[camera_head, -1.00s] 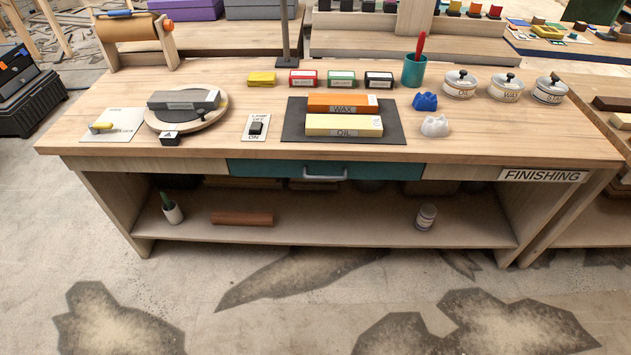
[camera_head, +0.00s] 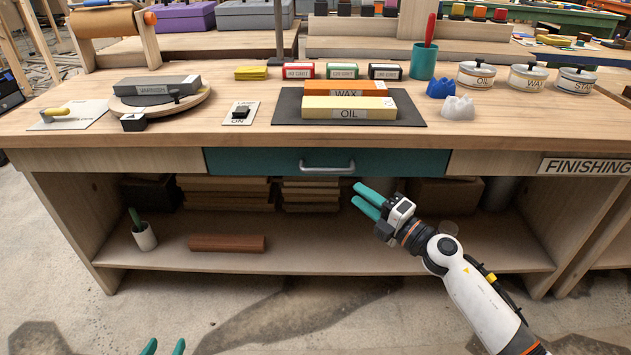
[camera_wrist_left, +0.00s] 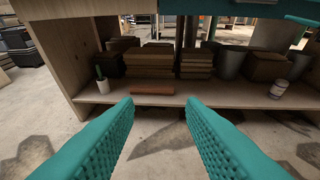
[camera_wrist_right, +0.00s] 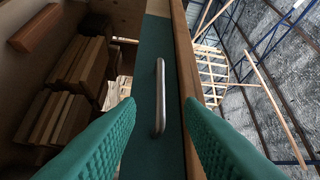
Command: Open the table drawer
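The table drawer (camera_head: 250,161) has a teal front under the tabletop and sits flush with the table frame. Its metal bar handle (camera_head: 327,166) is at the middle of the front. In the right wrist view the handle (camera_wrist_right: 159,97) lies ahead, between the lines of my fingers. My right gripper (camera_head: 368,201) is open and empty, just below and right of the handle, apart from it. My left gripper (camera_head: 163,347) shows only its fingertips at the bottom edge of the head view. In the left wrist view its fingers (camera_wrist_left: 160,112) are open and empty, facing the lower shelf.
The wooden tabletop (camera_head: 500,135) holds an oil box, a wax box, tins and a teal cup. Floor in front is free.

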